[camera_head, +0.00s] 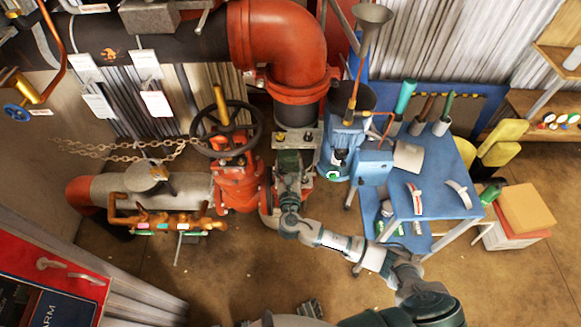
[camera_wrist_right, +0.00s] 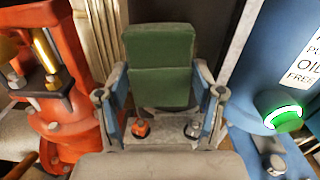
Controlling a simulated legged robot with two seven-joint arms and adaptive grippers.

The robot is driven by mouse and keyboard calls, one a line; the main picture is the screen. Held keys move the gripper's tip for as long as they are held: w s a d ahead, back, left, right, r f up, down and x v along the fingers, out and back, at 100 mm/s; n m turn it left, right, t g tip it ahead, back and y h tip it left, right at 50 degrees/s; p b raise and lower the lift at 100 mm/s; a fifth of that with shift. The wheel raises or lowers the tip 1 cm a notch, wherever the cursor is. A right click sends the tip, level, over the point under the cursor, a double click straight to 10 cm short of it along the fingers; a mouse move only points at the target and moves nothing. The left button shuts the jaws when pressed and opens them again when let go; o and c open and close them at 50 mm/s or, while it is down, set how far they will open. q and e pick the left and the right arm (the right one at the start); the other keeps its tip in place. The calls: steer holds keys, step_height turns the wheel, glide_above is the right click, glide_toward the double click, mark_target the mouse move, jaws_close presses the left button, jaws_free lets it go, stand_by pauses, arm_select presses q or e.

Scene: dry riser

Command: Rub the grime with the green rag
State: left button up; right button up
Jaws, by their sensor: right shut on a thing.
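The green rag (camera_wrist_right: 160,65) is a folded, block-like piece between the fingers of my right gripper (camera_wrist_right: 162,100) in the wrist view. The gripper is shut on it. In the head view my right gripper (camera_head: 289,172) is at the picture's middle, beside the red valve and below the elbow pipe. An orange-brown patch (camera_head: 109,54) shows on the dark pipe at upper left, well apart from the gripper; I cannot tell if it is the grime. No other grime is clear. My left gripper is not recognisable in view.
The red valve (camera_head: 238,180) with its dark handwheel is just left of my right gripper. A blue pump (camera_head: 340,150) and a blue table (camera_head: 440,200) stand to the right. A rusty chain (camera_head: 100,150) and copper manifold (camera_head: 165,215) are at left. The floor below is mostly clear.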

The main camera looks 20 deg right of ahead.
steer(key=shift+w, duration=0.1)
steer(key=shift+d+r+p, duration=0.1)
steer(key=shift+d+p, duration=0.2)
steer(key=shift+d, duration=0.3)
steer(key=shift+s+d+p, duration=0.35)
steer(key=shift+d+p, duration=0.1)
steer(key=shift+d, duration=0.4)
steer(key=shift+s+d+p, duration=0.3)
steer(key=shift+d+p, duration=0.15)
steer(key=shift+d, duration=0.4)
steer(key=shift+a+p, duration=0.1)
steer(key=shift+p, duration=0.2)
steer(key=shift+w+a, duration=0.2)
steer(key=shift+a, duration=0.45)
steer(key=shift+w+a, duration=0.2)
steer(key=shift+a, duration=0.5)
steer(key=shift+w+a, duration=0.2)
steer(key=shift+a, duration=0.45)
steer(key=shift+p, duration=0.65)
steer(key=shift+s+d+p, duration=0.3)
steer(key=shift+d+p, duration=0.15)
steer(key=shift+d, duration=0.5)
steer(key=shift+s+d+p, duration=0.25)
steer(key=shift+d+p, duration=0.2)
steer(key=shift+d, duration=0.7)
steer(key=shift+w+a, duration=0.3)
steer(key=shift+a, duration=0.75)
steer(key=shift+w+a, duration=0.25)
steer(key=shift+a, duration=0.8)
